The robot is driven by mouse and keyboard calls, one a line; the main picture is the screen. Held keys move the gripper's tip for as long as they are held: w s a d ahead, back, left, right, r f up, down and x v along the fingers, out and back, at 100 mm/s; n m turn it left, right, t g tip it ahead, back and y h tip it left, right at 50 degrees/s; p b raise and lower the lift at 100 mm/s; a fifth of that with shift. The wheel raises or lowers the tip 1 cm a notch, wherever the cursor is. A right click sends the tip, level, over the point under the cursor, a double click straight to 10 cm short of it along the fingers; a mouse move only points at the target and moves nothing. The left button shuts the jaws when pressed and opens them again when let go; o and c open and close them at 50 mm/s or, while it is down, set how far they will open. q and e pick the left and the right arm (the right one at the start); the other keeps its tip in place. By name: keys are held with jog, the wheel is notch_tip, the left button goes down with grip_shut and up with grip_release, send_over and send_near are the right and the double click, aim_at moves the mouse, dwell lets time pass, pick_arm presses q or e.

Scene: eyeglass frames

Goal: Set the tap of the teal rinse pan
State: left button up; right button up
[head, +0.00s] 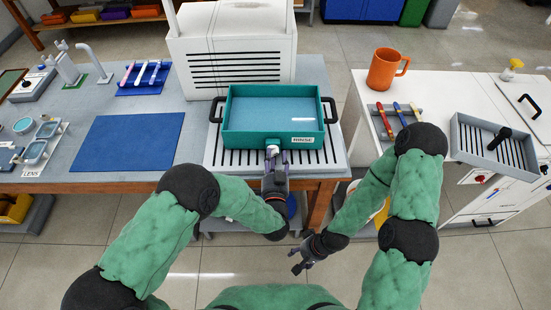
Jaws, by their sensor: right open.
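The teal rinse pan (228,118) stands on the slatted drainboard, with pale blue water in it and a "RINSE" label on its front wall. Its tap (272,143) is a small pale piece low on the front wall, left of the label, and is partly hidden. My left gripper (272,158) is right at the tap, its fingers pointing at the pan's front. Whether its fingers are closed around the tap cannot be told. My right gripper (298,268) is open and empty, low in front of the bench, away from the pan.
The drainboard (215,158) has black handles beside the pan. A white vented machine (232,55) stands behind it. A blue mat (125,140) lies left on the bench. On the right cabinet are an orange mug (385,69) and a grey slatted tray (472,137).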

pick_arm(q)
jog(key=shift+s, duration=0.1)
jog(key=s, duration=1.1)
jog(key=shift+s+a, duration=0.2)
jog(key=shift+s, duration=0.2)
jog(key=w+a+f+n+g+h, duration=0.1)
jog(key=a+f+n+g, duration=0.2)
jog(key=f+g, duration=0.35)
jog(key=a+f+n+g, duration=0.3)
jog(key=f, duration=0.6)
jog(key=s+a+f+n+g+h, duration=0.1)
jog(key=s+a+f+n+g, duration=0.1)
jog(key=s, duration=0.5)
jog(key=s+a+f+n+g+h, duration=0.1)
jog(key=s+a+f+n+g, duration=0.2)
jog(key=s+f+n+g, duration=0.1)
jog(key=s+f+g+p, duration=0.1)
jog(key=s+g, duration=0.1)
jog(key=shift+s+f, duration=0.35)
jog(key=shift+s, duration=0.05)
jog(key=shift+w, duration=0.1)
dwell(2.3)
